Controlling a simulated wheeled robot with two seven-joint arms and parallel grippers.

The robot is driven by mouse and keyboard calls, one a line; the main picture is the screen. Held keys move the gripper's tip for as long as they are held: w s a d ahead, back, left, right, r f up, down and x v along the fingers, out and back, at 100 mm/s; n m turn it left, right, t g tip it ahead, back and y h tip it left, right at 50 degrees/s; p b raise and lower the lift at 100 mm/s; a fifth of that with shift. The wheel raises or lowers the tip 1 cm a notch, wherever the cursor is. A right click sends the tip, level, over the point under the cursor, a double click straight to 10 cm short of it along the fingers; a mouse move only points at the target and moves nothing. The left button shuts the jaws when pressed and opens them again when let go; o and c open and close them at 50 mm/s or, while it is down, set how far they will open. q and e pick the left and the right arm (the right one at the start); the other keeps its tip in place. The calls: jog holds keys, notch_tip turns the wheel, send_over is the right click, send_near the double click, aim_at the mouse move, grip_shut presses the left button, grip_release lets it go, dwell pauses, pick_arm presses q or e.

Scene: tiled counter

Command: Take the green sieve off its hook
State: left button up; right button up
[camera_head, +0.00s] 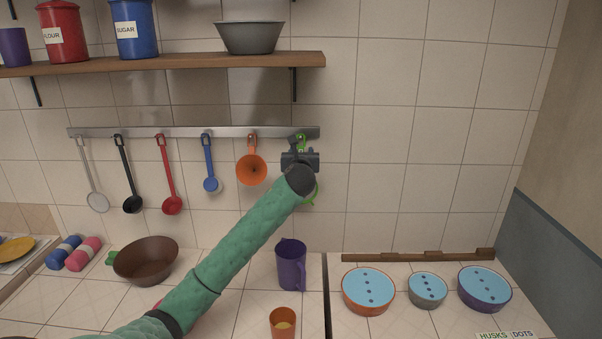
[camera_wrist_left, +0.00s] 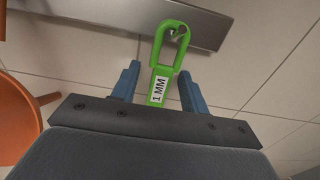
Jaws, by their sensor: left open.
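The green sieve (camera_head: 312,194) hangs at the right end of the metal hook rail (camera_head: 190,131). In the head view my left gripper and wrist cover most of it. In the left wrist view its green handle (camera_wrist_left: 164,65) has a loop over a hook and a white label reading "1 MM". My left gripper (camera_wrist_left: 157,84) is open, with one blue finger on each side of the handle and a gap at both sides. The left gripper also shows in the head view (camera_head: 300,152), in front of the sieve. My right gripper is not in view.
A wooden shelf (camera_head: 170,63) runs above the rail. A purple jug (camera_head: 291,266) and an orange cup (camera_head: 283,322) stand on the counter below. The wall to the right is clear.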

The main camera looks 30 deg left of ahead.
pick_arm(q)
jog(key=shift+w+a+f, duration=0.15)
jog(key=shift+w+a, duration=0.05)
grip_shut()
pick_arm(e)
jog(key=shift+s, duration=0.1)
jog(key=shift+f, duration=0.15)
